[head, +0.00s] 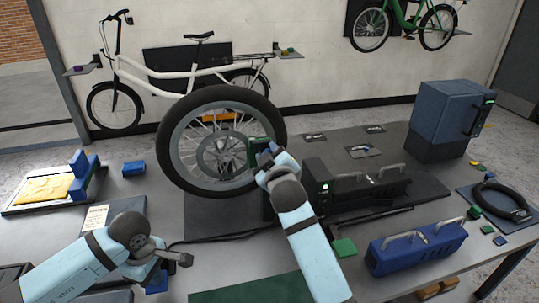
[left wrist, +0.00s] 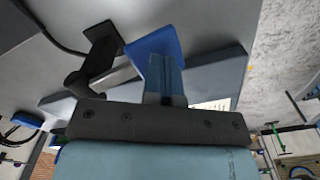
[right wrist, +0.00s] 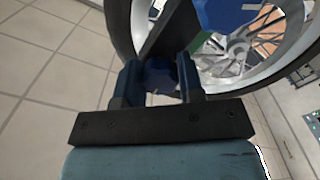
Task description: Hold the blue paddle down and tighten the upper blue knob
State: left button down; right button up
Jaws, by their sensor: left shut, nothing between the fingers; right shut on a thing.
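The blue paddle (left wrist: 152,48) shows in the left wrist view, beside a black bracket. My left gripper (left wrist: 168,80) is shut and empty, its fingertips over the paddle; I cannot tell whether they press on it. In the head view a blue part (head: 156,283) shows just below my left gripper (head: 184,259). My right gripper (right wrist: 160,80) is shut on a dark blue knob (right wrist: 160,73) on a dark upright in front of the wheel. In the head view my right gripper (head: 264,156) is at the wheel's right side and hides the knob.
The spoked wheel (head: 165,140) stands upright on the bench. A bright blue part (right wrist: 228,14) lies beyond the right fingers. A black toolbox (head: 360,195), a blue toolbox (head: 418,248) and a blue cabinet (head: 450,122) stand to the right. A cable (head: 225,238) runs between the arms.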

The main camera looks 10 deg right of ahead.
aim_at(269, 150)
jog(key=shift+r, duration=0.15)
jog(key=o, duration=0.9)
notch_tip(269, 150, up, 9)
jog(key=shift+s, duration=0.1)
jog(key=shift+r, duration=0.5)
pick_arm(q)
jog(key=shift+r, duration=0.1)
jog(key=shift+r+p, duration=1.35)
jog(key=shift+r, duration=2.05)
pick_arm(e)
notch_tip(269, 150, up, 2)
jog(key=shift+r, duration=0.25)
